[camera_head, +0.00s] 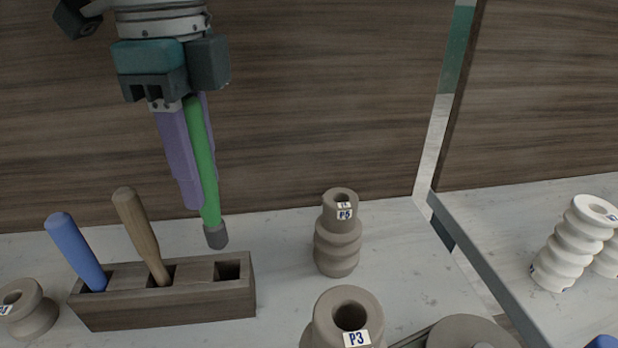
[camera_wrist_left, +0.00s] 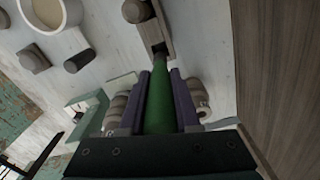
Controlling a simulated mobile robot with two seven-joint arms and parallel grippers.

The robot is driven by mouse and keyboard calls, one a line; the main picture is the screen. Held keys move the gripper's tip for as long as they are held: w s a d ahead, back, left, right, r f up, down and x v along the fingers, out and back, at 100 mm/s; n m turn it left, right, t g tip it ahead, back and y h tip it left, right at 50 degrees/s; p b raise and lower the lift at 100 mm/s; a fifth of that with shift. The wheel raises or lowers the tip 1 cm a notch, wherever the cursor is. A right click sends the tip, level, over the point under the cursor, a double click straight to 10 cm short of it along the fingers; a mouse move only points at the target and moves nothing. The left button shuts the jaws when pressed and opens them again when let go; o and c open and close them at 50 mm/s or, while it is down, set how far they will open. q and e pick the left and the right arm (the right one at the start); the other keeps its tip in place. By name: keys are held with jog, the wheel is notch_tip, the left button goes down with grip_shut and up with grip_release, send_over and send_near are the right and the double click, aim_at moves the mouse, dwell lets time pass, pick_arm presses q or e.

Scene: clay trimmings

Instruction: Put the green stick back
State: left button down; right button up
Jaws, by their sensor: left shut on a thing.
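The green stick (camera_head: 201,150) has a grey tip and is held between the purple fingers of my left gripper (camera_head: 195,195). It hangs nearly upright, tip down and slightly tilted, above the right end of the wooden holder (camera_head: 180,306). The holder's right slot (camera_head: 228,271) is empty. A blue stick (camera_head: 75,250) leans in the left slot and a brown stick (camera_head: 141,236) in the middle slot. In the left wrist view the green stick (camera_wrist_left: 159,105) runs from between the fingers toward the holder (camera_wrist_left: 150,15). My right gripper is not in view.
Clay pieces marked P5 (camera_head: 338,240) and P3 (camera_head: 343,318) stand right of the holder, and a low clay piece (camera_head: 28,309) stands left of it. A wooden panel (camera_head: 300,100) rises behind. A white ribbed piece (camera_head: 572,245) stands at the far right.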

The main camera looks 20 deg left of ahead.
aim_at(218, 246)
pick_arm(q)
notch_tip(218, 246, down, 11)
jog(key=shift+b, duration=0.65)
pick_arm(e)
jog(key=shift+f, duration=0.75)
pick_arm(q)
jog(key=c, duration=0.6)
grip_release()
jog(key=shift+f, duration=0.1)
notch_tip(218, 246, up, 12)
jog(key=shift+w+r+p, duration=0.1)
jog(key=shift+r+p, duration=0.1)
jog(key=shift+p, duration=0.7)
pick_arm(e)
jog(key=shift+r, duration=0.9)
